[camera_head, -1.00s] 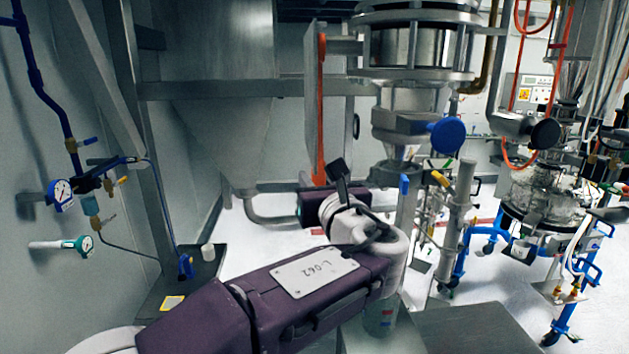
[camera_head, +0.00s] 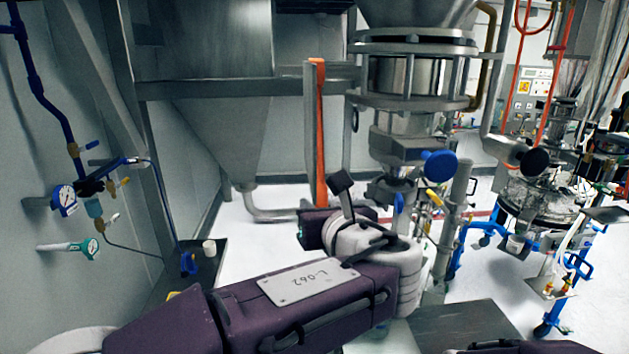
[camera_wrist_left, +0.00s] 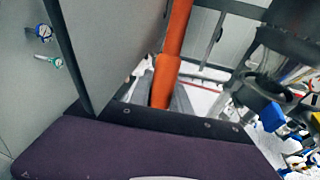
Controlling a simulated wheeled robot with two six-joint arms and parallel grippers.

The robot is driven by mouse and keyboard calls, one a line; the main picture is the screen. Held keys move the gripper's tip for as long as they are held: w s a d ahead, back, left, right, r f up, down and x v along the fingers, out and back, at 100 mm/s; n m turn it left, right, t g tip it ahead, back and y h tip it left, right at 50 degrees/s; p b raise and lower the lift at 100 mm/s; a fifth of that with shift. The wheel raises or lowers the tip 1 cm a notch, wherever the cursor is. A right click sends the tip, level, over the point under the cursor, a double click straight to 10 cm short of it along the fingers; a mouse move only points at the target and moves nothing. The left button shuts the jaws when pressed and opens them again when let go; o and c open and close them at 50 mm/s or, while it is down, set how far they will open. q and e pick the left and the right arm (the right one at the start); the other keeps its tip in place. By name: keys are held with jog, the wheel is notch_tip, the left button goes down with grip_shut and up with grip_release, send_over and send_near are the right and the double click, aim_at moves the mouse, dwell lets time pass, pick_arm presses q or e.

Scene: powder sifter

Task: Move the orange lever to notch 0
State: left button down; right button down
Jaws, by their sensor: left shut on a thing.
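The orange lever (camera_head: 320,135) hangs nearly upright as a long strip beside a grey upright plate, left of the steel sifter (camera_head: 410,75). My left gripper (camera_head: 316,208) is at the lever's lower end, and its purple wrist hides the lowest part. In the left wrist view the orange lever (camera_wrist_left: 172,45) runs down between the grey fingers of my left gripper (camera_wrist_left: 164,96), which is shut on it. The notches and their numbers cannot be made out. My right gripper is not in view.
A blue round knob (camera_head: 440,167) sticks out from the sifter's lower body, right of my left wrist. A wall with gauges (camera_head: 64,199) is at the left. A small white cup (camera_head: 209,247) stands on a dark ledge. White floor shows behind.

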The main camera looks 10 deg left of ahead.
pick_arm(q)
jog(key=shift+s+r, duration=0.1)
jog(key=shift+s, duration=0.15)
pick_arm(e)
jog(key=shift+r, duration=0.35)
pick_arm(q)
jog(key=c, duration=1.2)
grip_release()
jog(key=b+v, duration=0.3)
jog(key=v, duration=0.6)
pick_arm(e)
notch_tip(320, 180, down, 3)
